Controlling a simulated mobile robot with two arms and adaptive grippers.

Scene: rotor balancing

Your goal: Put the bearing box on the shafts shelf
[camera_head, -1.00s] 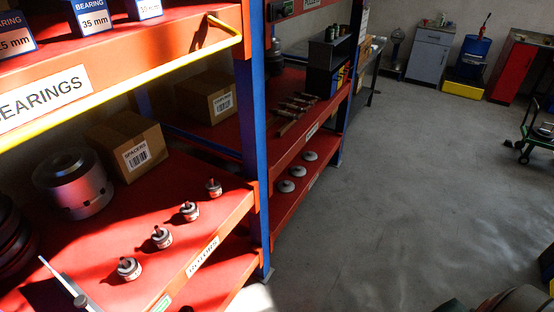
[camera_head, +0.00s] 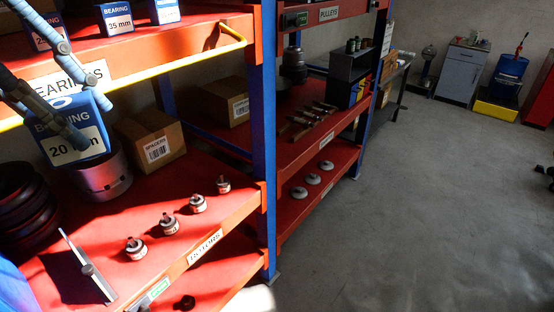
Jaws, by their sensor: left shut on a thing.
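My left gripper (camera_head: 72,118) comes in from the left and is shut on a blue and white bearing box (camera_head: 76,142) marked 20 mm. The box hangs tilted in front of the BEARINGS shelf edge and partly hides that shelf's label and a metal cylinder behind it. On the rack to the right, a red shelf (camera_head: 285,140) carries several rod-like shafts (camera_head: 310,118); its label is too small to read. The held box is well to the left of that shelf. My right gripper is not in view.
More bearing boxes (camera_head: 117,18) stand on the top shelf, edged by a yellow rail (camera_head: 150,72). A SPACERS carton (camera_head: 150,140) and several rotors (camera_head: 169,224) sit below. A blue post (camera_head: 264,150) separates the racks. The grey floor (camera_head: 420,210) on the right is open.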

